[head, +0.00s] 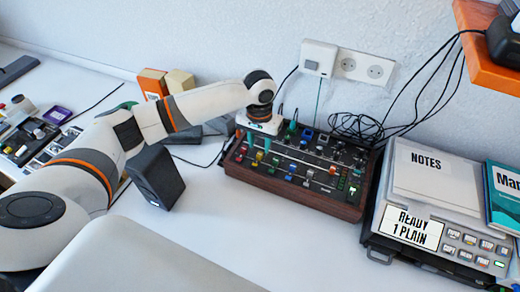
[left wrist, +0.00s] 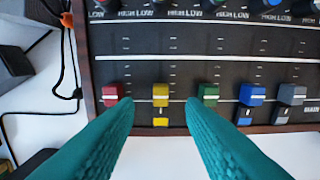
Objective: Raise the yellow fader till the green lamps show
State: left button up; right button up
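The mixer (head: 300,200) is a dark panel with wooden sides on the white table. Its yellow fader (left wrist: 160,95) sits low in its slot, near the panel's front edge, between a red fader (left wrist: 111,95) and a green fader (left wrist: 208,95). My left gripper (left wrist: 160,108) is open, its two teal fingers pointing at the panel on either side of the yellow fader, with gaps to it. In the head view the yellow fader (head: 259,156) is small. A small green patch (head: 352,190) shows at the panel's right; I cannot tell whether it is a lit lamp.
A blue fader (left wrist: 252,94) and a grey fader (left wrist: 291,94) are further right, with knobs above. A black speaker box (head: 155,176) stands left of the mixer. A grey device with a notes pad (head: 425,172) is close on the right. Black cables lie behind.

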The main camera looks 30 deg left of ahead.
aim_at(260, 154)
pick_arm(q)
jog(key=shift+f, duration=2.2)
jog(key=shift+c, duration=0.4)
grip_shut()
